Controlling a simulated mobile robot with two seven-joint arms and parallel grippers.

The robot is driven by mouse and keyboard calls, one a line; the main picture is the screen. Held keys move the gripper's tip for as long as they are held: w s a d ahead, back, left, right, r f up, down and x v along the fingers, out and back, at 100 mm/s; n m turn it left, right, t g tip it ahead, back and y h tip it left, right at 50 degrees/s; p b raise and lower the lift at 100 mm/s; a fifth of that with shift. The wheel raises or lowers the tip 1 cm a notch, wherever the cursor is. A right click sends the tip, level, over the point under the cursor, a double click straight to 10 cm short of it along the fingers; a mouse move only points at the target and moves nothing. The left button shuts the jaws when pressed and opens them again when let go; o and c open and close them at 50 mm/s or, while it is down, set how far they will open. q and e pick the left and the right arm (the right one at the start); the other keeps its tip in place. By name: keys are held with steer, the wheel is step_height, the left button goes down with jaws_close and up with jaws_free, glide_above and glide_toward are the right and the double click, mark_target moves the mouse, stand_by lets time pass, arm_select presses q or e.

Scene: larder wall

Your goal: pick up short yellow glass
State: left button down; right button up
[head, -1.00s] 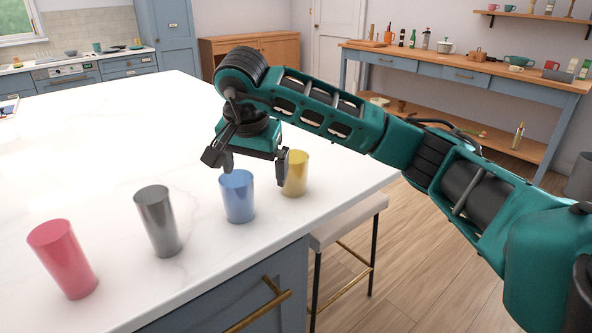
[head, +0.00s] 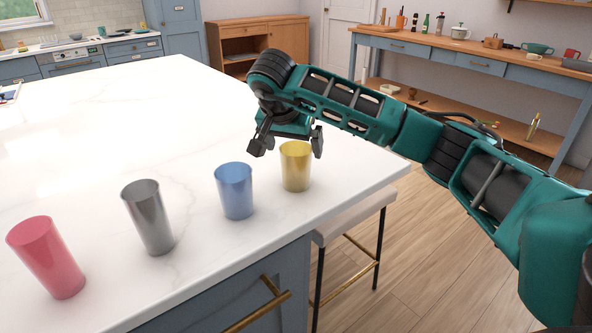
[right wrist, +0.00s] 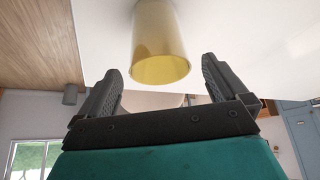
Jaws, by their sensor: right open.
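The short yellow glass (head: 296,168) stands upright on the white island top near its right edge, last in a row of glasses. My right gripper (head: 286,146) is open above and just behind the glass, its two fingers spread to either side of the rim. In the right wrist view the yellow glass (right wrist: 160,45) shows beyond the open gripper (right wrist: 164,88), roughly centred between the fingers and not held. My left gripper is not in view.
A blue glass (head: 235,192) stands close on the left of the yellow one. Farther left are a grey glass (head: 148,218) and a red glass (head: 47,257). A stool (head: 350,212) is beside the island. The island top (head: 110,125) behind the row is clear.

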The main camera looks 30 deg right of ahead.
mark_target(298, 153)
steer(key=x, duration=0.5)
steer(key=shift+r, duration=0.1)
steer(key=shift+c, duration=0.5)
steer(key=shift+d, duration=0.1)
steer(key=c, duration=1)
steer(key=shift+r, duration=0.15)
step_height(298, 153, up, 20)
steer(key=shift+f+p, duration=0.1)
steer(key=shift+p, duration=0.85)
